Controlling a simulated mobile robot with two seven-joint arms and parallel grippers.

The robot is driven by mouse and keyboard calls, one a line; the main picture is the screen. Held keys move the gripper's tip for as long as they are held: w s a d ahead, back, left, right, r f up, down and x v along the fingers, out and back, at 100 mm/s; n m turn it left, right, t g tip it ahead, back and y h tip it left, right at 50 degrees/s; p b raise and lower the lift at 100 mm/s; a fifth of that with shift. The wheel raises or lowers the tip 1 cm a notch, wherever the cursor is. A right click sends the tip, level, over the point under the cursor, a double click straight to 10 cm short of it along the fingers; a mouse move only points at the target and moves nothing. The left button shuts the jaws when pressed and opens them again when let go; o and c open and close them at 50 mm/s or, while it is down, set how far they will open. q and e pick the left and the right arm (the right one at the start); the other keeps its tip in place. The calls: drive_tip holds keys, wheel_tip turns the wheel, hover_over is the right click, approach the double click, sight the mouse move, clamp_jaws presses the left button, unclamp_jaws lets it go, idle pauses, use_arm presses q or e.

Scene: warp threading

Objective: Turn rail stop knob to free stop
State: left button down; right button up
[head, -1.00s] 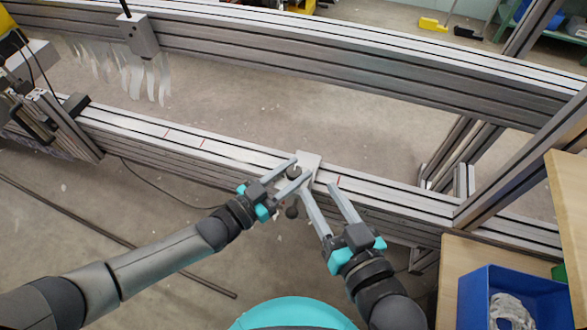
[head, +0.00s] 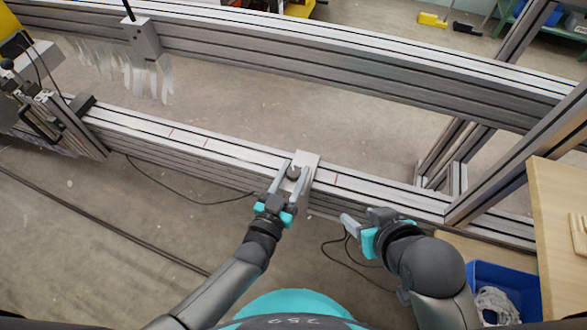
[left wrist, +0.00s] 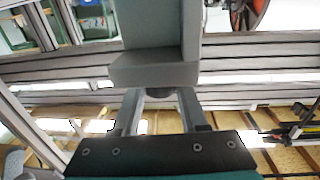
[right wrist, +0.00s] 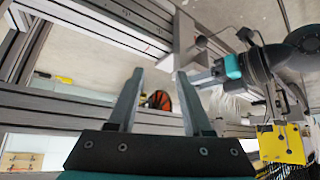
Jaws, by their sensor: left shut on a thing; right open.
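The rail stop (head: 310,158) is a pale grey block on the front rail (head: 235,150), right of the middle. Its dark round knob (head: 294,172) is on the block's near left side, partly hidden by my left gripper (head: 290,170). The left fingers are on either side of the knob and shut on it. In the left wrist view, the knob (left wrist: 160,92) shows between the fingers, below the grey block (left wrist: 155,72). My right gripper (head: 350,222) is open and empty, in front of the rail to the right. Its parted fingers (right wrist: 158,95) show in the right wrist view.
A second long rail (head: 330,70) runs behind. A carriage with levers (head: 45,115) stands at the left of the front rail. A blue bin (head: 505,285) and wooden table (head: 555,225) are at right. Cables lie on the floor, which is otherwise open before the rail.

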use_arm(q)
drive_tip(key=shift+n+t+y, duration=0.4)
drive_tip(key=shift+n+y, duration=0.5)
drive_tip(key=shift+y, duration=0.4)
use_arm(e)
drive_tip(key=shift+s+d+r+g+h, duration=0.15)
drive_tip(key=shift+s+d+g+h, duration=0.15)
drive_tip(key=shift+s+d+g, duration=0.2)
use_arm(q)
drive_tip(key=shift+y, duration=0.3)
use_arm(e)
drive_tip(key=shift+d, duration=0.1)
use_arm(q)
drive_tip(key=shift+c, duration=2.2)
unclamp_jaws()
drive_tip(key=shift+s, duration=0.1)
use_arm(e)
drive_tip(key=shift+s, duration=0.1)
